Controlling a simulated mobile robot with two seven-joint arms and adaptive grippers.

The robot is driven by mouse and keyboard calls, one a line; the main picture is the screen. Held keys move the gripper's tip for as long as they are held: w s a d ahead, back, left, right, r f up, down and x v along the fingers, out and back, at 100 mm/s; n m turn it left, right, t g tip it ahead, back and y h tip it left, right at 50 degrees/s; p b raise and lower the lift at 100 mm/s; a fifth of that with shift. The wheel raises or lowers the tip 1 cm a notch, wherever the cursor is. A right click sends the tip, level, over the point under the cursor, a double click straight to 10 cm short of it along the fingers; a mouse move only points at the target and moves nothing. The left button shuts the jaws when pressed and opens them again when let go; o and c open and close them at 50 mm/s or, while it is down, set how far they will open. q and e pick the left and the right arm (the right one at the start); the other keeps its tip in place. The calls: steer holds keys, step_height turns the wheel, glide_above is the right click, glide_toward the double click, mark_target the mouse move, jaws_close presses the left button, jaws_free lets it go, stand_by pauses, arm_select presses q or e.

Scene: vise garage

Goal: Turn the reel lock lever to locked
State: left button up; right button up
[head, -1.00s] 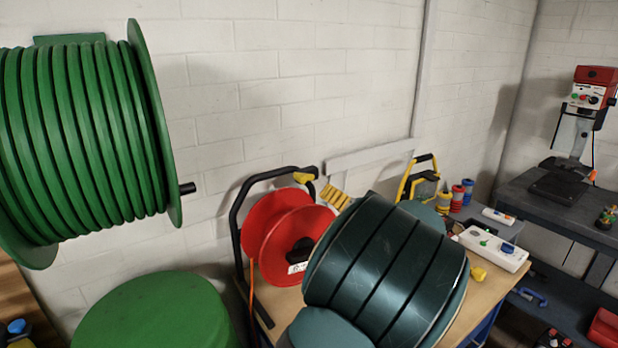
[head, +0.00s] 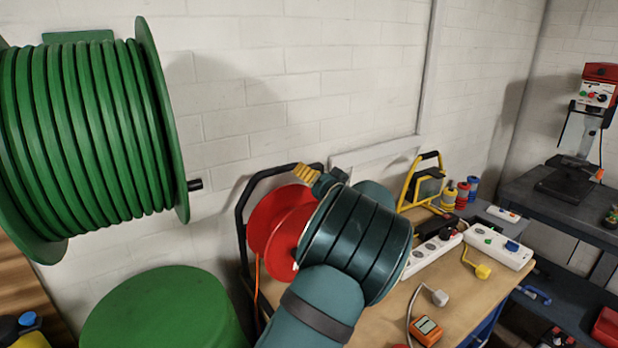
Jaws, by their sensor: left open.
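The red cable reel (head: 268,222) stands on the wooden workbench in a black tube frame (head: 241,230). My left arm covers its right side and most of its hub. The yellow lever at that corner, visible earlier, is hidden behind or among the fingers now. I cannot tell whether they touch it, nor which way it is turned. My right gripper is not in view.
A green hose reel (head: 85,135) hangs at left above a green drum (head: 165,310). The workbench (head: 388,318) holds white power strips (head: 497,247), an orange meter (head: 426,330), a yellow work light (head: 424,183) and several spools. A drill press (head: 590,110) stands at right.

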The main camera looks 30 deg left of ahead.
arm_select(q)
jaws_close()
